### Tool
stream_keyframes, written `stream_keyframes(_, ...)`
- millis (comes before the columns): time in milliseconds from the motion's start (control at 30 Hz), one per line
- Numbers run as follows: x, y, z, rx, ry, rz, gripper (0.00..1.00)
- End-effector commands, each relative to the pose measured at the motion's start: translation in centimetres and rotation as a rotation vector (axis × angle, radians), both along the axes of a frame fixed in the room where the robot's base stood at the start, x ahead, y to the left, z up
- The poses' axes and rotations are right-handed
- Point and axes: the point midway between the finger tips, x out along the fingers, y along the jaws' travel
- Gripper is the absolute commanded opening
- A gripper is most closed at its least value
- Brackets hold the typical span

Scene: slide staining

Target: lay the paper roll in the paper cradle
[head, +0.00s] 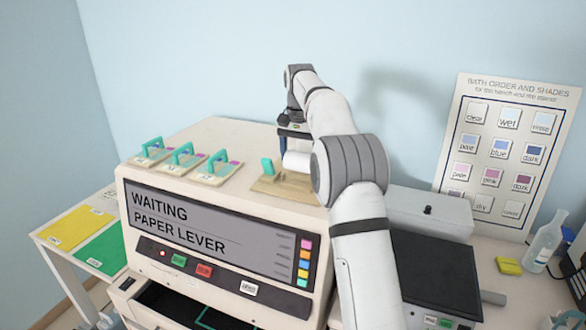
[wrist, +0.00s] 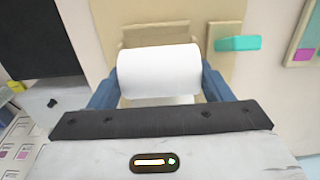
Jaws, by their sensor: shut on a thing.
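The white paper roll (wrist: 158,71) lies crosswise between the blue fingers of my gripper (wrist: 160,90) in the wrist view. The gripper is shut on it. In the head view the roll (head: 297,160) shows partly, beside my arm, at the tan paper cradle (head: 283,187) on top of the machine. The cradle (wrist: 160,33) also shows behind the roll in the wrist view. A teal lever (head: 267,166) stands at the cradle's left in the head view. I cannot tell whether the roll touches the cradle; my arm and gripper hide part of it.
The machine's screen (head: 215,223) reads "WAITING PAPER LEVER". Several teal-handled plates (head: 183,160) stand on its top to the left. A grey box (head: 428,212) and a dark-topped device (head: 435,275) stand to the right. A bottle (head: 545,242) stands near the wall chart (head: 507,150).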

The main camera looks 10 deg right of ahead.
Motion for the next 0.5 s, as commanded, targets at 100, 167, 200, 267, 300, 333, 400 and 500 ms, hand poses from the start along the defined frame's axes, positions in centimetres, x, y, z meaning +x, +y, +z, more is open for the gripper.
stream_keyframes(100, -0.1, -0.2, -1.6, 0.000, 0.004, -0.004, 0.47)
stream_keyframes(167, -0.1, -0.3, -2.5, 0.000, 0.004, -0.006, 0.47)
stream_keyframes(200, -0.1, -0.4, -3.0, 0.000, 0.004, -0.006, 0.47)
stream_keyframes(267, -0.1, -0.4, -3.6, 0.000, 0.002, -0.007, 0.47)
stream_keyframes(300, -0.1, -0.4, -3.8, 0.000, 0.001, -0.007, 0.47)
stream_keyframes(333, -0.1, -0.5, -3.9, 0.000, 0.000, -0.007, 0.47)
stream_keyframes(400, -0.1, -0.5, -3.9, 0.000, 0.000, -0.007, 0.47)
stream_keyframes(500, -0.1, -0.5, -3.9, 0.000, 0.000, -0.008, 0.47)
